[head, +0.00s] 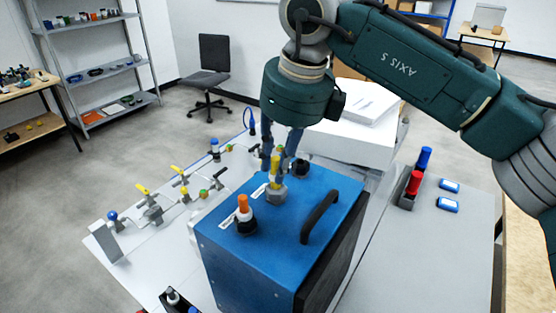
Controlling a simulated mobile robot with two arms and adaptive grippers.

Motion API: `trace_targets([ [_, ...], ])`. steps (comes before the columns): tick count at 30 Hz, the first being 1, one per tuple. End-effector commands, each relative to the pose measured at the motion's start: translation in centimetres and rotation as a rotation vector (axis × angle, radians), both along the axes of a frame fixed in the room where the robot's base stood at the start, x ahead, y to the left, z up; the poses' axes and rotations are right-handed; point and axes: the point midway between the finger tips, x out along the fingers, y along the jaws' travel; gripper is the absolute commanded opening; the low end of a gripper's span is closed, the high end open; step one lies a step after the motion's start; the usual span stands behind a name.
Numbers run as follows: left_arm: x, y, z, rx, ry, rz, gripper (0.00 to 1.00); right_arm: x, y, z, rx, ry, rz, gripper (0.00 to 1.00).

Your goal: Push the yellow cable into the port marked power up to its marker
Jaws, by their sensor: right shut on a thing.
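The blue analyser box (225,262) stands on the table, with ports on its top. The yellow cable (275,172) is upright between the fingers of my right gripper (278,160), which is shut on it. The cable's lower end is at a grey port (276,194) on the box top; I cannot tell how deep it sits or see its marker clearly. A small white label lies beside this port, too small to read. My left gripper is not in view.
An orange-topped plug (243,207) stands in a nearby port. A black handle (320,216) rises at the box's right, and a dark port (300,168) is behind. Valves (152,212) stand at left. A holder (408,197) with red and blue items is at right.

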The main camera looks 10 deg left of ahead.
Motion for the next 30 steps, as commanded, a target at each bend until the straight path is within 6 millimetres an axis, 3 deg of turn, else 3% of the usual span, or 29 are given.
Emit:
trace_targets([
  [10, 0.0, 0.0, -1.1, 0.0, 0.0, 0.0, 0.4, 0.0, 0.0, -1.3, 0.001, -0.001, 0.0, 0.0],
  [11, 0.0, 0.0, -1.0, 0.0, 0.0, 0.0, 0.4, 0.0, 0.0, -1.3, 0.001, -0.001, 0.0, 0.23],
  [14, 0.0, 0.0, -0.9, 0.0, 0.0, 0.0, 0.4, 0.0, 0.0, -1.2, 0.001, -0.001, 0.0, 0.43],
  [23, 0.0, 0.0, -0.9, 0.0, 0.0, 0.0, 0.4, 0.0, 0.0, -1.2, 0.0, 0.0, 0.0, 0.43],
  [30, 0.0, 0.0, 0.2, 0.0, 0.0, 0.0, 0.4, 0.0, 0.0, 0.3, -0.001, -0.001, 0.001, 0.43],
])
